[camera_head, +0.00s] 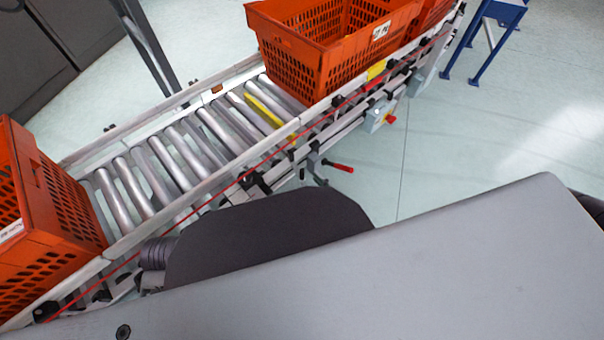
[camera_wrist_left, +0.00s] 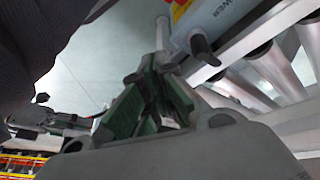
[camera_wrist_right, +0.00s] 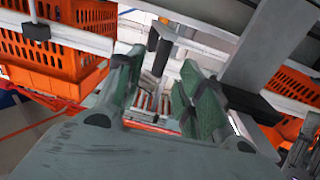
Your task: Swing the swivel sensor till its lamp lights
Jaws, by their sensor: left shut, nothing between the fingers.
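I cannot pick out the swivel sensor or its lamp for certain. In the head view a small black fitting with a red handle (camera_head: 338,166) sticks out from the near side of the conveyor. In the right wrist view a dark upright part (camera_wrist_right: 162,52) stands beyond my right gripper (camera_wrist_right: 158,92), whose green-padded fingers are apart with nothing held between them. In the left wrist view my left gripper (camera_wrist_left: 150,103) is shut and empty. It is below a pale box (camera_wrist_left: 213,22) with a black knob; I cannot tell whether they touch. No lit lamp is plain.
The roller conveyor (camera_head: 118,247) runs diagonally, with an orange tote (camera_head: 35,215) at its lower left and another tote (camera_head: 318,58) at the upper right. A grey control box (camera_head: 375,119) hangs on its near side. Open floor (camera_head: 440,140) lies to the right.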

